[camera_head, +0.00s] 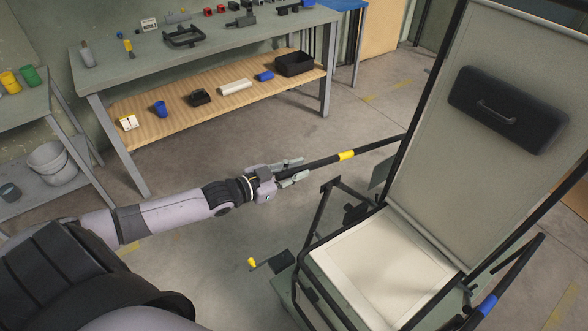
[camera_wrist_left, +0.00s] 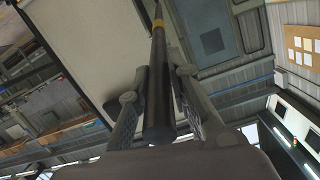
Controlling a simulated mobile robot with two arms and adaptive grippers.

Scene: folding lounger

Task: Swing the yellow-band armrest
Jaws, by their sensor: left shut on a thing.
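The folding lounger (camera_head: 420,190) stands at the right with its cream backrest up. Its yellow-band armrest (camera_head: 346,156) is a dark bar that sticks out from the backrest side toward the left, clear of the seat. My left gripper (camera_head: 289,172) is shut on the free end of this bar. In the left wrist view the yellow-band armrest (camera_wrist_left: 158,75) runs between the two fingers (camera_wrist_left: 157,105), with its yellow band farther along. The other armrest, with a blue band (camera_head: 488,304), is at the lower right. My right gripper is not in view.
A workbench (camera_head: 130,65) with tools on top and a wooden lower shelf (camera_head: 215,105) stands at the back left. A small yellow-tipped lever (camera_head: 252,262) is low beside the lounger. A dark pad with a handle (camera_head: 508,108) is on the backrest. Floor between bench and lounger is clear.

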